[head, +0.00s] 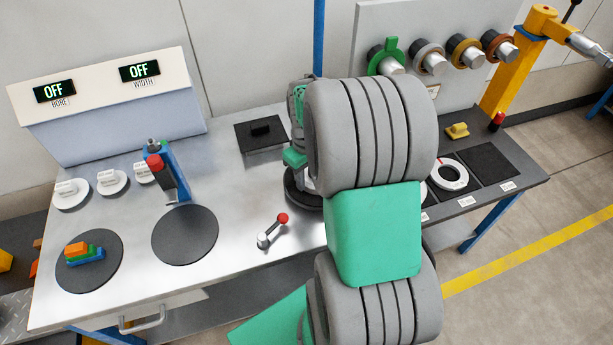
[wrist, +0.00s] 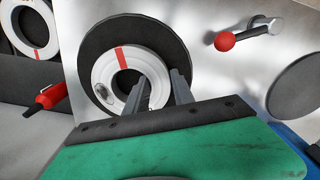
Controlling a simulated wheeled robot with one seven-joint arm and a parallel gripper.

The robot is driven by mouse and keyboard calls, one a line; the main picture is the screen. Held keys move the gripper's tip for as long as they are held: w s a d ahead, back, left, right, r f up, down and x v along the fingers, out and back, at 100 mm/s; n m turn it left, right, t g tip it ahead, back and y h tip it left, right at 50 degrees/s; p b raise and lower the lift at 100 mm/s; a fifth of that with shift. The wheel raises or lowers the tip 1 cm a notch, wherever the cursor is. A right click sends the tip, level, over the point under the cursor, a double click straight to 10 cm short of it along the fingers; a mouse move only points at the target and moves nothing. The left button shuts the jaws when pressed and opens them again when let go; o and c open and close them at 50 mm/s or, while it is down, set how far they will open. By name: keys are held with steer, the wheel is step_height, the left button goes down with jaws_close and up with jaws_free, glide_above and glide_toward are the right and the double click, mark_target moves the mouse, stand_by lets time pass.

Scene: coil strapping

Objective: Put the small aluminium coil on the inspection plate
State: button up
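The small aluminium coil (wrist: 104,72) is a pale ring with a red band. In the wrist view it lies in front of a dark round plate (wrist: 95,38), inside its outline; I cannot tell whether they touch. My gripper (wrist: 160,77) straddles the coil's wall, one finger in the bore and one outside, and the wall fills the gap between them. In the head view my arm hides most of the coil and part of this dark plate (head: 294,200). Another dark round plate (head: 185,236) lies bare further left. No label shows which is the inspection plate.
A red-knobbed lever (head: 272,230) stands between the plates. A blue tool with a red knob (head: 165,172) rises behind the bare plate. Coloured blocks (head: 84,253) lie on the left disc. Another coil (head: 448,175) lies on a dark pad at right.

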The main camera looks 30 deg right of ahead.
steer(key=o, duration=0.4)
step_height(320, 180, up, 12)
steer(key=r, duration=0.1)
steer(key=s+a+t, duration=0.1)
steer(key=s+a, duration=0.1)
steer(key=a, duration=0.3)
steer(key=s+a+m+t, duration=0.1)
steer(key=s+a, duration=0.1)
steer(key=a, duration=0.4)
steer(key=s+a+f+t, duration=0.1)
steer(key=s+a, duration=0.2)
steer(key=a, duration=0.2)
steer(key=shift+a+m+b, duration=0.15)
steer(key=shift+m+b, duration=0.15)
